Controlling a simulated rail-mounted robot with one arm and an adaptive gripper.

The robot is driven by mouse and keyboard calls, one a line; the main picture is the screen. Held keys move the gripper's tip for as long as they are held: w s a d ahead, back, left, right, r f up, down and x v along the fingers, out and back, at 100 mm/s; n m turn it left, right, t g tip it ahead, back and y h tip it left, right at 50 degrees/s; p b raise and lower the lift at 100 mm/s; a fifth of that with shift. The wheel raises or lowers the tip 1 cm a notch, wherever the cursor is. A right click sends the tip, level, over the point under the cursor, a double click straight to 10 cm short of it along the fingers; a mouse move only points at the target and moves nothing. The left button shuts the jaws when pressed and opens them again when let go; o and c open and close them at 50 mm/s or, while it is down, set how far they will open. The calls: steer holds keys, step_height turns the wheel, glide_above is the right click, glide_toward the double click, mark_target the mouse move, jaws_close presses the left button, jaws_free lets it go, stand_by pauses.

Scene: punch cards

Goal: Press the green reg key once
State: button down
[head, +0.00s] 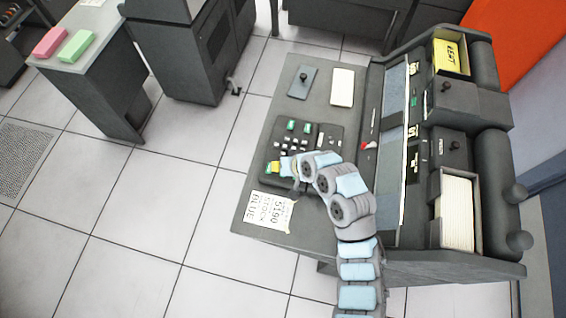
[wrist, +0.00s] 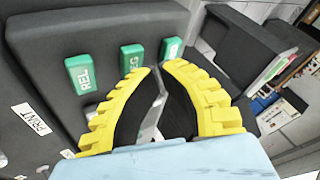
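In the wrist view, three green keys stand in a row on the dark key panel. The left one is marked REL (wrist: 84,75). The middle one, the reg key (wrist: 131,57), has a label that seems to read REG. The third green key (wrist: 172,48) is to its right, its label unclear. My gripper (wrist: 159,66) has yellow-and-black fingers whose tips come together just in front of the gap between the middle and right keys; nothing is held. I cannot tell whether they touch a key. In the head view my gripper (head: 275,167) is at the panel's left front edge.
The keyboard panel (head: 270,146) is on a grey desk machine. A PRINT key (wrist: 32,119) is left of my fingers. A card stack (head: 457,212) sits in the right-hand hopper. Open floor lies left of the desk.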

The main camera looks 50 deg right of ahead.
steer(key=shift+f, duration=0.4)
stand_by(0.8)
steer(key=shift+r+p, duration=0.9)
steer(key=shift+p, duration=0.1)
steer(key=shift+r+p, duration=2.25)
steer(key=shift+r, duration=0.2)
